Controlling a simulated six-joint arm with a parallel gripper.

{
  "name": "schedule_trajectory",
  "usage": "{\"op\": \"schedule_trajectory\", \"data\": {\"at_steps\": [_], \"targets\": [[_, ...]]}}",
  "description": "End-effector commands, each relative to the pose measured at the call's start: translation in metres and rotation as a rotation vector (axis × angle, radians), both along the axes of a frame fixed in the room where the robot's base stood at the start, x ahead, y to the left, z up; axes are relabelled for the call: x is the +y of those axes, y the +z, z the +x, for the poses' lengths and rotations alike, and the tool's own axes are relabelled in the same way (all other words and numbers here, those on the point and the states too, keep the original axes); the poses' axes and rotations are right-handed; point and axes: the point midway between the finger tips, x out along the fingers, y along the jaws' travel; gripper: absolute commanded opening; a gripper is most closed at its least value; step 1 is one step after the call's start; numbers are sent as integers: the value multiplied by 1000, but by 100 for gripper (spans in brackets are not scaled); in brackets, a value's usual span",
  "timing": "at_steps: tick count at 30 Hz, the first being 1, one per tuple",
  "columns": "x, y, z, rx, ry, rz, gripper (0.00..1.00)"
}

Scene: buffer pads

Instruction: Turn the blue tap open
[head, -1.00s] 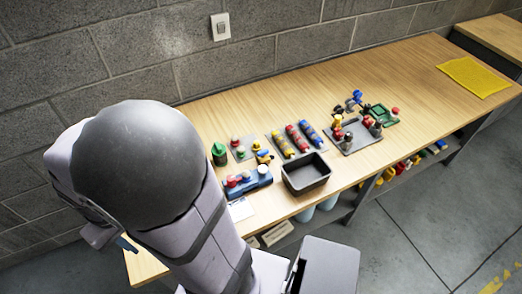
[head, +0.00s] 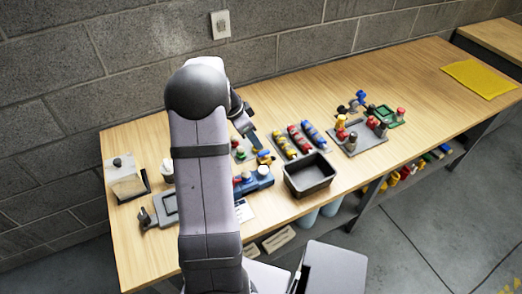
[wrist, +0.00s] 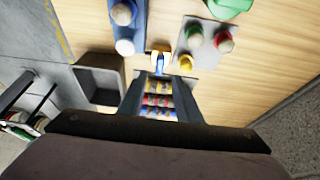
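A small brass-yellow fitting with blue on it (head: 265,157), which looks like the blue tap, stands on the bench beside a blue block. It also shows in the wrist view (wrist: 159,56), just beyond the gap between my fingers. My gripper (head: 252,138) is above the bench close to this fitting, partly hidden by my arm in the head view. In the wrist view my gripper (wrist: 160,82) looks open, with its two fingers apart and nothing visibly held. The handle's exact angle is too small to tell.
Near the fitting are a blue block with knobs (head: 255,178), a plate with coloured buttons (wrist: 209,48), striped rolls (head: 299,139) and a black bin (head: 308,187). A grey tray (head: 371,138) stands farther right. The bench's right part is mostly clear before a yellow mat (head: 477,78).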

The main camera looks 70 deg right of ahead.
Motion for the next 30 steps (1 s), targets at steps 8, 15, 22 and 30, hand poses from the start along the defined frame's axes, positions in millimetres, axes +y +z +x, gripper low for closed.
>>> {"op": "schedule_trajectory", "data": {"at_steps": [8, 15, 22, 30], "targets": [[-3, -9, -4, 1, -3, 1, 31], [-10, -36, -12, 1, -2, 4, 31], [-17, -59, -18, 1, -1, 2, 31], [-20, -68, -20, -2, -1, 0, 31]]}}
